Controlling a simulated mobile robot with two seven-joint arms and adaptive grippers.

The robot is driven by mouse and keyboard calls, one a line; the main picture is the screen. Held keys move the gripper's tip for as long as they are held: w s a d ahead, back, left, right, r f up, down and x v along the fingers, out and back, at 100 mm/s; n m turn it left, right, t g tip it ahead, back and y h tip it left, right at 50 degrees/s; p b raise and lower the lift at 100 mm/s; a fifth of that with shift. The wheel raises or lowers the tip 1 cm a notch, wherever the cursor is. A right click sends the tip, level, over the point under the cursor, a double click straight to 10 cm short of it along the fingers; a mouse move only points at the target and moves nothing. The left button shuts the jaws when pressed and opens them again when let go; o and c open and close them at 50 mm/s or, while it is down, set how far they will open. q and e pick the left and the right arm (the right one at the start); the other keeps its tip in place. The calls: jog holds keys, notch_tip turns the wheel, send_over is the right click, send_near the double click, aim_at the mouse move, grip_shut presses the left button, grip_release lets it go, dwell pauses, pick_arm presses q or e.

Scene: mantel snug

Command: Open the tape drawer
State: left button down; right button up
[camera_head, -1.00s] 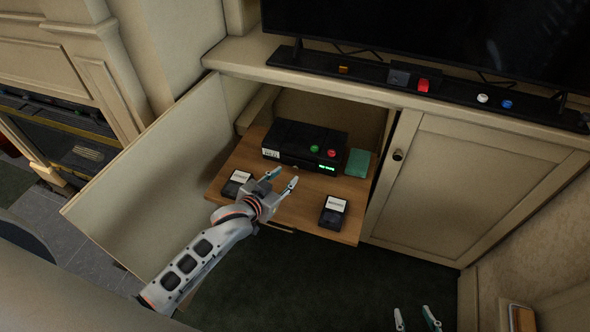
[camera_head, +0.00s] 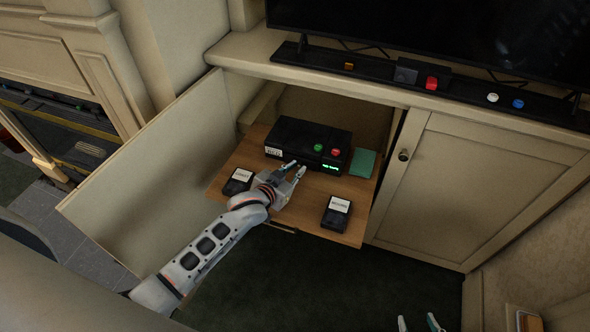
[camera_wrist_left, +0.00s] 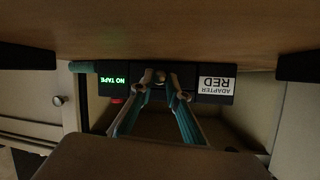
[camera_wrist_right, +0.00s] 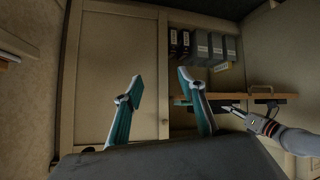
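The black tape player (camera_head: 300,140) sits on a pulled-out wooden shelf, with a green and a red button on top. In the left wrist view its front (camera_wrist_left: 215,97) appears upside down, with a green "NO TAPE" display and an "ADAPTER RED" label. A small knob shows between them; no open drawer is visible. My left gripper (camera_head: 296,168) is open, its fingertips close to the player's front around the knob; I cannot tell whether they touch. The fingers also show in the left wrist view (camera_wrist_left: 160,95). My right gripper (camera_wrist_right: 160,85) is open and empty, low in front of the cabinet.
Two black cassettes (camera_head: 238,181) (camera_head: 336,213) lie on the wooden shelf (camera_head: 300,215), either side of my left gripper. The left cabinet door (camera_head: 150,180) is open; the right door (camera_head: 460,180) is shut.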

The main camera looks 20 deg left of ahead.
pick_arm(q)
jog(key=shift+s+r+p, duration=0.1)
jog(key=shift+s+p, duration=0.2)
jog(key=shift+s, duration=0.05)
jog(key=s+p, duration=0.1)
jog(key=s, duration=0.1)
jog(key=s+p, duration=0.1)
jog(key=s, duration=0.1)
jog(key=shift+s+r+p, duration=0.2)
jog(key=shift+s+p, duration=0.05)
jog(key=shift+p, duration=0.1)
jog(key=s+p, duration=0.2)
jog(key=s, duration=0.4)
jog(key=shift+s+a+f+p, duration=0.15)
jog(key=shift+s+p, duration=0.05)
jog(key=shift+p, duration=0.15)
jog(key=shift+s+f, duration=0.1)
jog(key=shift+s, duration=0.2)
jog(key=shift+s+f, duration=0.1)
jog(key=shift+s, duration=0.05)
pick_arm(e)
jog(key=r, duration=0.1)
jog(key=a+r, duration=0.1)
jog(key=s+r, duration=0.1)
jog(key=shift+a+r, duration=0.2)
jog(key=shift+r, duration=0.15)
